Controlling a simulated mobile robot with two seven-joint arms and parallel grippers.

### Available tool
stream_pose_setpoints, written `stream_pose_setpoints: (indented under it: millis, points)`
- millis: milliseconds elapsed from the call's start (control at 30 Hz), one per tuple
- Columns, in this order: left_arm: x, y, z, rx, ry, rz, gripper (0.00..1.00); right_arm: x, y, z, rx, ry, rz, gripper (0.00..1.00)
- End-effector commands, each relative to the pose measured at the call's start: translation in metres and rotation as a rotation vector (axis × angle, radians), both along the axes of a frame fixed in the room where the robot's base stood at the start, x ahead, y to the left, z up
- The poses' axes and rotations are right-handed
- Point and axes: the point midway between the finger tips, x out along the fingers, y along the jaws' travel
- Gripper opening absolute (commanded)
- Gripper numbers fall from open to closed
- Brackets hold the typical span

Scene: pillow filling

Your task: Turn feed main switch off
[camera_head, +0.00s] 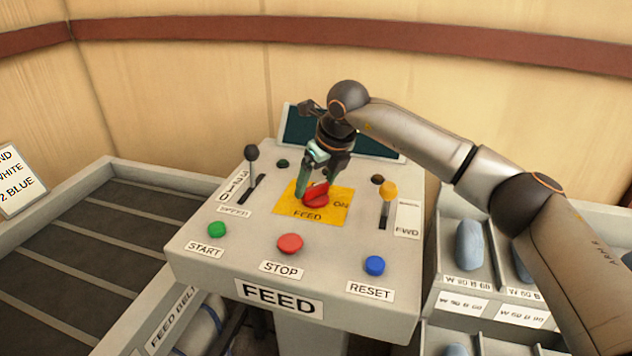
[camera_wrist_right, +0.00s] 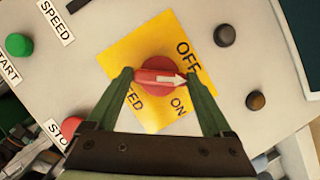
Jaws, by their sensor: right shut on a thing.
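The feed main switch is a red rotary knob (camera_head: 316,194) on a yellow plate (camera_head: 283,208) in the middle of the grey FEED console. In the right wrist view the knob (camera_wrist_right: 158,77) carries a white arrow that points between the OFF and ON labels. My right gripper (camera_head: 313,187) reaches down from above and is shut on the knob, one green finger on each side of its grip; the fingers also show in the right wrist view (camera_wrist_right: 160,84). In the head view the OFF label cannot be seen. My left gripper is not in view.
Near the knob are a black-knobbed speed lever (camera_head: 252,165), a yellow-knobbed lever (camera_head: 387,195), and green START (camera_head: 217,229), red STOP (camera_head: 290,243) and blue RESET (camera_head: 374,265) buttons. A dark screen (camera_head: 296,134) stands behind. A conveyor (camera_head: 75,240) lies left, labelled bins (camera_head: 463,285) right.

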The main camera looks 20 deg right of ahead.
Motion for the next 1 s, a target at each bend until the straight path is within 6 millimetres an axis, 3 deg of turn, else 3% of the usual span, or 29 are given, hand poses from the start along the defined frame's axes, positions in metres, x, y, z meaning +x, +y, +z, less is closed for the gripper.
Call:
stream_pose_setpoints:
  millis: [500, 1000]
  points:
    - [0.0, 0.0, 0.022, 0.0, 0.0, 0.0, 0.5, 0.002, -0.003, 0.003, 0.003, 0.0, 0.447, 0.29]
    - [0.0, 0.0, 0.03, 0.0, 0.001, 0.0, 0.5, 0.003, -0.003, 0.002, 0.001, -0.002, 0.645, 0.29]
